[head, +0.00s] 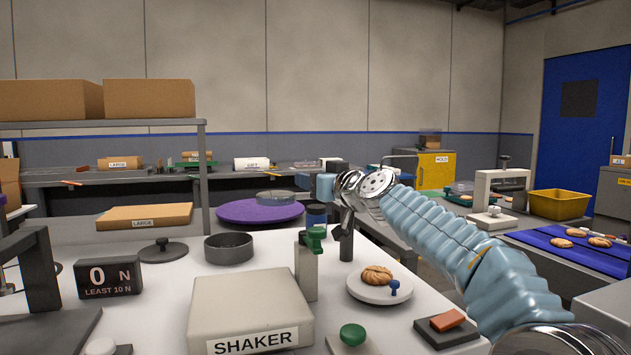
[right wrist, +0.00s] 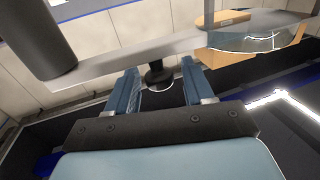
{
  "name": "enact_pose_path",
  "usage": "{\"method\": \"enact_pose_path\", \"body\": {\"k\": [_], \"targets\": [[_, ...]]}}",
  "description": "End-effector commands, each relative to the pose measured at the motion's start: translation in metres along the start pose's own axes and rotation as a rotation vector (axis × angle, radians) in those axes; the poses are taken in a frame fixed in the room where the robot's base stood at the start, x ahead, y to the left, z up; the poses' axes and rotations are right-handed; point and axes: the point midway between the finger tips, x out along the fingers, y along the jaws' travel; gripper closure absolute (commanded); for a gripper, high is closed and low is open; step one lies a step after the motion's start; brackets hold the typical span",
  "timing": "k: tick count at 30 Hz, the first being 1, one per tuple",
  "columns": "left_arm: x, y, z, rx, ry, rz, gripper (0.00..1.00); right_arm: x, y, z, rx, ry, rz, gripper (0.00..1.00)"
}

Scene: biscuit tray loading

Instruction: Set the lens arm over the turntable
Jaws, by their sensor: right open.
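The lens arm stands on a dark post (head: 346,243) behind the turntable (head: 366,292), a pale round plate bearing a biscuit (head: 377,275) and a blue knob (head: 394,287). Its round clear lens (head: 275,198) is out to the left, away from the turntable, and shows in front of a purple disc. In the right wrist view the grey bar (right wrist: 130,67) runs from the post to the lens (right wrist: 262,40). A black knob (right wrist: 157,74) shows between the fingers of my right gripper (right wrist: 160,68), which is open, with gaps on both sides. My left gripper is out of view.
A SHAKER box (head: 250,305), a grey stand with a green top (head: 306,268), a dark round dish (head: 228,248) and a force display (head: 108,278) occupy the white table. A dark pad with an orange block (head: 447,320) lies right of the turntable. The purple disc (head: 258,213) is behind.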

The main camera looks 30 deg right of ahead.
Motion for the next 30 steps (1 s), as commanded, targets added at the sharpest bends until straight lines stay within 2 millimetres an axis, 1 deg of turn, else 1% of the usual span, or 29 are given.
{"method": "enact_pose_path", "body": {"k": [3, 4, 14, 23, 26, 30], "targets": [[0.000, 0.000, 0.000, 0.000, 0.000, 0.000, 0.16, 0.000, 0.000, 0.000, 0.000, 0.000, 0.000, 0.48], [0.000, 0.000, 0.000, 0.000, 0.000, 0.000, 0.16, 0.000, 0.000, 0.000, 0.000, 0.000, 0.000, 0.49], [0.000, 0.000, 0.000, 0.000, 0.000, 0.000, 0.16, 0.000, 0.000, 0.000, 0.000, -0.001, 0.000, 1.00], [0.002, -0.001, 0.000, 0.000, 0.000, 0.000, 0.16, -0.001, 0.000, 0.001, 0.000, 0.000, -0.005, 1.00], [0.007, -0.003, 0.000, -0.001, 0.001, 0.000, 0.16, -0.003, 0.000, 0.003, 0.001, 0.000, -0.021, 1.00], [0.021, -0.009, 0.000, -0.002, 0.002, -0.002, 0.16, -0.008, -0.001, 0.006, 0.000, 0.002, -0.070, 1.00]]}}
